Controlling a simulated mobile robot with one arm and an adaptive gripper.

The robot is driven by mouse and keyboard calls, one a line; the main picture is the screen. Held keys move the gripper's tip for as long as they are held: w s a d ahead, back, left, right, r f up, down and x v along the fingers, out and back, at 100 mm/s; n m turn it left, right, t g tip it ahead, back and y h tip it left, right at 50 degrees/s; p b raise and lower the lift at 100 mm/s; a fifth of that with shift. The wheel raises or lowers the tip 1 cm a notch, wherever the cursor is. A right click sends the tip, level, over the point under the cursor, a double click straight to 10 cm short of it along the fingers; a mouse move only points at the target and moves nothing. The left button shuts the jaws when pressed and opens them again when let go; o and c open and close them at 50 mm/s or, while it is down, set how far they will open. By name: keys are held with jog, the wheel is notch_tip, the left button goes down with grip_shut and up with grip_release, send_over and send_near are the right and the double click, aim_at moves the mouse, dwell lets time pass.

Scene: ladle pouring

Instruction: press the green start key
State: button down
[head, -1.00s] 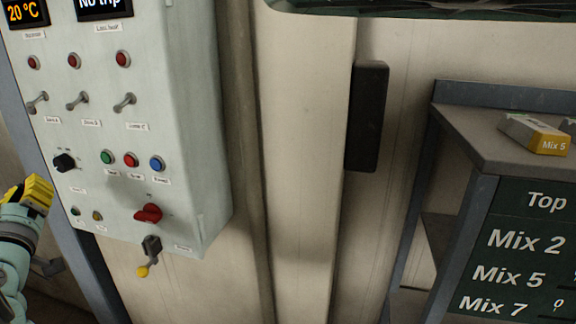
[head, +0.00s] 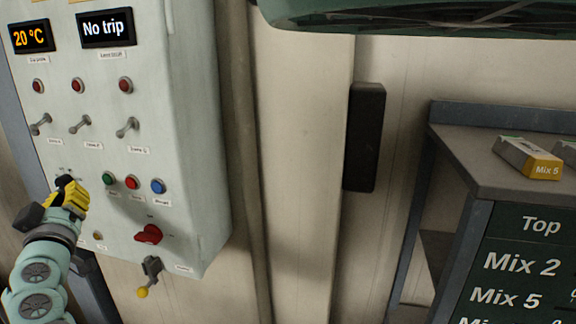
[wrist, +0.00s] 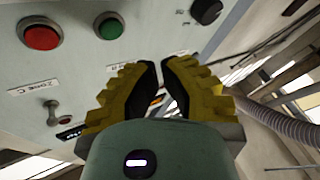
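The green start key (head: 108,179) is a small round button on the pale control panel (head: 190,130), left of a red button (head: 131,182) and a blue button (head: 158,186). My gripper (head: 72,183), with yellow fingers, is at the left of the head view, left of the green key, in front of the black knob's area. In the upside-down wrist view the green key (wrist: 110,27) lies above and left of my gripper's fingertips (wrist: 161,63). The fingers are drawn together with only a narrow gap and hold nothing. I see no contact with the key.
The black knob (wrist: 206,10) is close by in the wrist view. Toggle switches (head: 128,127) with red lamps sit above the buttons. A red rotary handle (head: 149,234) and a yellow-tipped lever (head: 143,291) stick out below. A shelf (head: 470,150) stands at the right.

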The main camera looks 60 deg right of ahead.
aim_at(96, 172)
jog(key=shift+w+d, duration=0.3)
jog(key=shift+d, duration=0.6)
jog(key=shift+w+d, duration=0.25)
jog(key=shift+d, duration=0.6)
jog(key=c, duration=1.7)
grip_release()
jog(key=shift+a, duration=0.1)
grip_shut()
jog(key=shift+w+d+b, duration=0.1)
jog(key=shift+d+b, duration=0.35)
jog(key=shift+d, duration=0.05)
jog(key=shift+w+d, duration=0.15)
jog(key=shift+d, duration=0.2)
jog(key=shift+s+a+b, duration=0.25)
jog(key=shift+a+b, duration=0.2)
jog(key=shift+a, duration=0.45)
